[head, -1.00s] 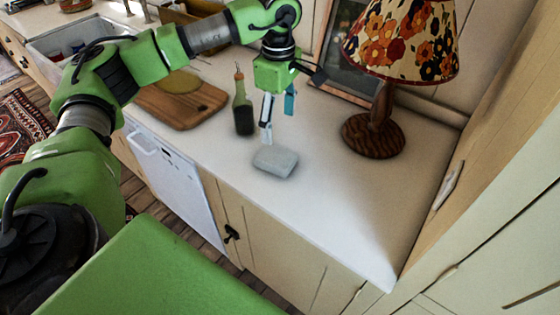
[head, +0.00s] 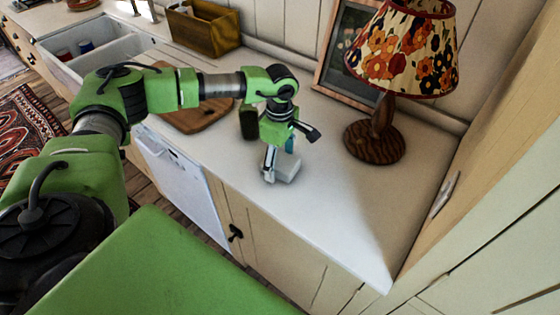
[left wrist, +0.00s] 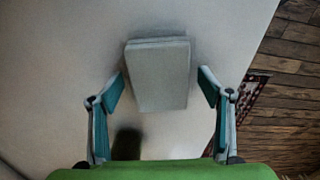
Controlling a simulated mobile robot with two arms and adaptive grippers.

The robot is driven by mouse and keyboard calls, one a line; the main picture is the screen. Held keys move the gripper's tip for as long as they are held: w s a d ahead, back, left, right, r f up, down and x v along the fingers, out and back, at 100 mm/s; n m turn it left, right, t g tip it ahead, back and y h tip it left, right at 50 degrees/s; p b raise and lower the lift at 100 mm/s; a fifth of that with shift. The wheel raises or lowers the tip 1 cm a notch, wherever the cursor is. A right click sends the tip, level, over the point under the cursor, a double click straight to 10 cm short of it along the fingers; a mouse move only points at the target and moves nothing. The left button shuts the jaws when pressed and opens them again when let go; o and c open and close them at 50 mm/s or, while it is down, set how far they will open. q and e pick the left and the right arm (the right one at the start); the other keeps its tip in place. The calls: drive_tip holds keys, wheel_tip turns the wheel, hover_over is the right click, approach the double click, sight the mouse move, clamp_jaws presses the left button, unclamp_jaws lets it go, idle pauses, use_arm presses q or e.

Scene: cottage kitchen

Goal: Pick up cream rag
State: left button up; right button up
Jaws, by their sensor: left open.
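The cream rag (head: 287,166) is a pale, folded block lying flat on the white counter. In the left wrist view the rag (left wrist: 159,75) shows whole, just ahead of and between the two fingertips. My left gripper (head: 279,170) points down at the rag, low over the counter, and partly covers it in the head view. In the left wrist view the left gripper (left wrist: 162,84) is open, with a finger to each side of the rag and a gap on both sides. Nothing is held. My right gripper is in neither view.
A dark bottle (head: 248,121) stands close behind the left gripper. A lamp with a floral shade (head: 402,50) and a picture frame (head: 345,60) stand at the back right. A wooden board (head: 197,117) lies to the left. The counter front right is clear.

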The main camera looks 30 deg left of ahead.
use_arm(q)
drive_tip(key=shift+c, duration=0.5)
drive_tip(key=c, duration=1.1)
drive_tip(key=shift+o, duration=0.2)
